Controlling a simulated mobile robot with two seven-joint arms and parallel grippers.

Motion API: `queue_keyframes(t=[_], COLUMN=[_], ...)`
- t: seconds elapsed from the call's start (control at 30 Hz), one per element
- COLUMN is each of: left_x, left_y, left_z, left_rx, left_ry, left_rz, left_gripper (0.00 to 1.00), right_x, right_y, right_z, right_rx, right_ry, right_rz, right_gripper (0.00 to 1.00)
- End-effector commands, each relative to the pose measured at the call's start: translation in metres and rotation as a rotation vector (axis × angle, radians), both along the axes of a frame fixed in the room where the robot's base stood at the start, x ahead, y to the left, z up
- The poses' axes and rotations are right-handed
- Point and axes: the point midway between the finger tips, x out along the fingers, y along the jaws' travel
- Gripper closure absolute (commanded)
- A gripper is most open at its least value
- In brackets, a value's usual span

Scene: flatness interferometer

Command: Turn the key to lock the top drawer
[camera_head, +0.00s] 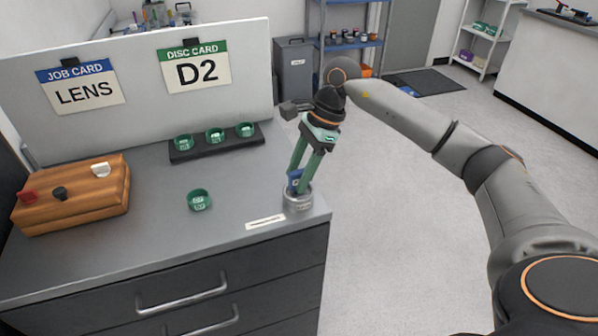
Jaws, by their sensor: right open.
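My right gripper (298,183) points down at the right front corner of the grey worktop. The top drawer (240,270) below looks closed, with a metal bar handle (182,293). My left gripper is not in view.
A green ring-shaped holder (199,200) stands left of the fitting. A black rack (220,149) with several green holders lies behind. A wooden box (72,203) with coloured knobs is at left. A white board with two cards stands behind. Open floor (400,200) lies right.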

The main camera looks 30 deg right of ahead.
Motion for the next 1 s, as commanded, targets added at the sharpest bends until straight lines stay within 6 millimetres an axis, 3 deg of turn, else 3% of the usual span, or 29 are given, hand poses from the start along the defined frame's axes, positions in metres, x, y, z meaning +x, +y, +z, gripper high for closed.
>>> queue_keyframes(t=[0.27, 0.73, 1.0], left_x=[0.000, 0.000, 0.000], left_y=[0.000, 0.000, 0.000], left_z=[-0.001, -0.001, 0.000], left_rx=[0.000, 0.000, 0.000], left_ry=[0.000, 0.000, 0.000], left_rz=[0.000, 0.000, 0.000], left_gripper=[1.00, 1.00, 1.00], right_x=[0.000, -0.008, -0.010], right_y=[-0.006, -0.041, -0.047], right_z=[0.015, 0.102, 0.116], right_rx=[0.001, 0.000, 0.000], right_ry=[-0.003, -0.003, 0.000], right_rz=[-0.002, -0.001, 0.001], right_gripper=[0.46, 0.46, 0.46])
